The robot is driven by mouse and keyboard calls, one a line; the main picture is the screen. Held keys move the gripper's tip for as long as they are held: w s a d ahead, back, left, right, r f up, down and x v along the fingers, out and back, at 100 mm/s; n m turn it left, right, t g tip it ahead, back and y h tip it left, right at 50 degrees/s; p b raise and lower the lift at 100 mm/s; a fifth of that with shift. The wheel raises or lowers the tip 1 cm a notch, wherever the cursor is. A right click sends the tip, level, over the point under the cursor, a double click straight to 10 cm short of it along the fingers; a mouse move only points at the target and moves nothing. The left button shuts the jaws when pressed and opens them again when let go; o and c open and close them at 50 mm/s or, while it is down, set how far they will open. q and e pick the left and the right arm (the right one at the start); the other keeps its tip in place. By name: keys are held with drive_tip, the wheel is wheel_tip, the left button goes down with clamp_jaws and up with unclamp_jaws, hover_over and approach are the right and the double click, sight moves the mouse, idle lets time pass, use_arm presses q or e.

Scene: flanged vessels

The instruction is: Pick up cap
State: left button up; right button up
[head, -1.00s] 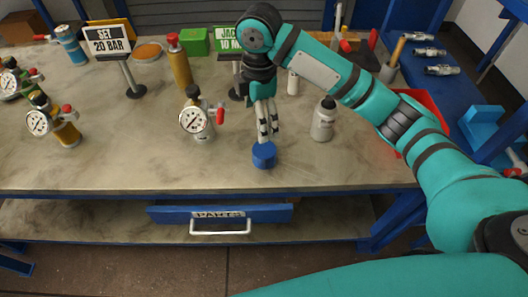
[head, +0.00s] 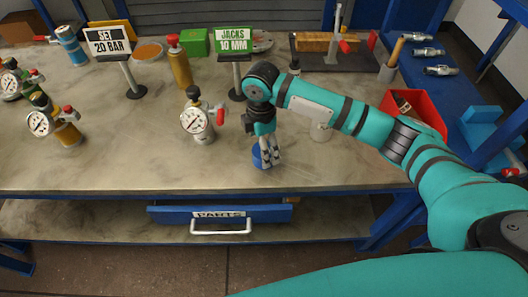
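The fingers hide part of the cap. I cannot tell whether they are closed on it or only beside it. The cap appears to rest on the table. My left gripper is not in view.
A gauge with a red-handled valve (head: 198,120) stands left of the gripper. A "JACKS 10 MM" sign (head: 234,40) stands behind. The front left tabletop is clear.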

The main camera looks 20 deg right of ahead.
drive_tip(key=f, duration=0.4)
drive_tip(key=shift+s+d+f, duration=0.1)
drive_tip(key=shift+d+f, duration=0.1)
drive_tip(key=shift+c, duration=0.4)
drive_tip(key=c, duration=1.1)
